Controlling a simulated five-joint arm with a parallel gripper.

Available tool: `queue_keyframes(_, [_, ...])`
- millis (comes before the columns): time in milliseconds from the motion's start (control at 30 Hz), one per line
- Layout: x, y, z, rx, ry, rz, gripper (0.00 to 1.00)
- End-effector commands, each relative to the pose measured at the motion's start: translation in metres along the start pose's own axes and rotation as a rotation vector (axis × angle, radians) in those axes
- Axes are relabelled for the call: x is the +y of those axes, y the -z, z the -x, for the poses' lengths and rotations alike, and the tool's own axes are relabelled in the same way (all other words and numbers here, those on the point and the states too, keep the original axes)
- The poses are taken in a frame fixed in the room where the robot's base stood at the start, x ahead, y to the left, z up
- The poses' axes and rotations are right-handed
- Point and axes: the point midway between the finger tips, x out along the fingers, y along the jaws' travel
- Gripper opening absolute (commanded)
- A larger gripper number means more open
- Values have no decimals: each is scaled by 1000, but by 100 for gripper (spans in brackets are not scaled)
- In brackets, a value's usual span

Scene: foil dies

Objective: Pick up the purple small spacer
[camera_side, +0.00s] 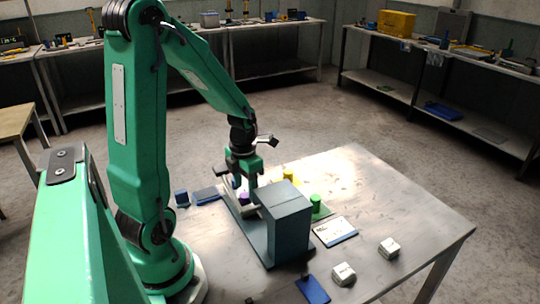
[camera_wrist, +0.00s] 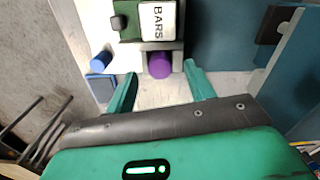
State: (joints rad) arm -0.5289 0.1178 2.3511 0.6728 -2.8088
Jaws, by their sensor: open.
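The small purple spacer (camera_wrist: 159,66) is a short round piece, seen close in the wrist view against a grey edge below a block labelled BARS. Its far side is hidden there. In the side view the spacer (camera_side: 243,198) shows only partly, low beside my gripper and left of a blue-grey box. My gripper (camera_wrist: 161,82) is open, with its two green fingers either side of the spacer's line and the spacer around their tips. I see no contact. In the side view my gripper (camera_side: 245,183) points down over the table's far left part.
The tall blue-grey box (camera_side: 287,222) stands close right of my gripper. A white card (camera_side: 335,231) and two pale blocks lie right. The table's right part is clear.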

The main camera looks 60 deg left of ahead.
Motion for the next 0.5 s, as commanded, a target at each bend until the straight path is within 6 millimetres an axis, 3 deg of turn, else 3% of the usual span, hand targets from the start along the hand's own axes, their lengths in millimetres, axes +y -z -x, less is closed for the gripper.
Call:
queue_keyframes(200, [0,0,-20,2,1,0,54])
queue_keyframes(500, [0,0,-24,0,0,0,54])
